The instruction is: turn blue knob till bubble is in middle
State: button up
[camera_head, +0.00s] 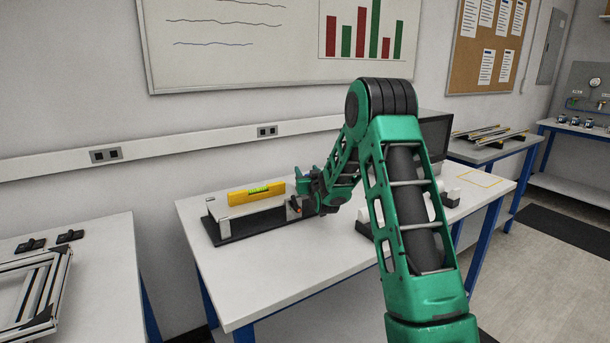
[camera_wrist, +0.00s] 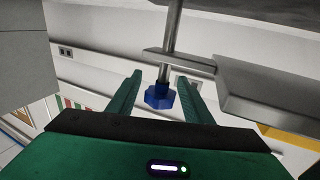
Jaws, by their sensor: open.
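The blue knob (camera_wrist: 159,97) sits at the end of a metal rod in the wrist view. My gripper (camera_wrist: 158,82) is open, with one green finger on each side of the knob; I cannot tell whether either touches it. In the head view my gripper (camera_head: 297,198) is at the right end of the levelling stand, and the knob is hidden there. The yellow spirit level (camera_head: 238,196) lies on the stand's pale beam (camera_head: 270,203). Its green vial (camera_head: 258,188) shows, but the bubble is too small to place. A yellow edge (camera_wrist: 285,137) also shows in the wrist view.
The stand's dark base (camera_head: 228,237) rests on the white table (camera_head: 290,262). A dark monitor (camera_head: 434,132) and pale parts stand behind my arm. A left table (camera_head: 92,270) holds metal frames. The table front is clear.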

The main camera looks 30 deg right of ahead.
jog(key=shift+w, duration=0.1)
jog(key=c, duration=1.1)
jog(key=shift+o, duration=0.2)
jog(key=shift+a+n+y, duration=0.1)
jog(key=shift+n+y, duration=0.5)
jog(key=shift+y, duration=0.3)
jog(key=shift+s+a+n+g+y, duration=0.15)
jog(key=shift+a+n+g+y, duration=0.45)
jog(key=shift+n+y, duration=1.55)
jog(key=shift+s+a+n+g+y, duration=0.1)
jog(key=shift+a+n+g+y, duration=0.45)
jog(key=shift+n+y, duration=1.65)
jog(key=shift+s+a+n+g+y, duration=0.15)
jog(key=shift+a+n+g+y, duration=0.5)
jog(key=shift+y, duration=2.7)
jog(key=shift+d+r+n, duration=0.1)
jog(key=shift+d+n, duration=0.1)
jog(key=shift+n, duration=0.2)
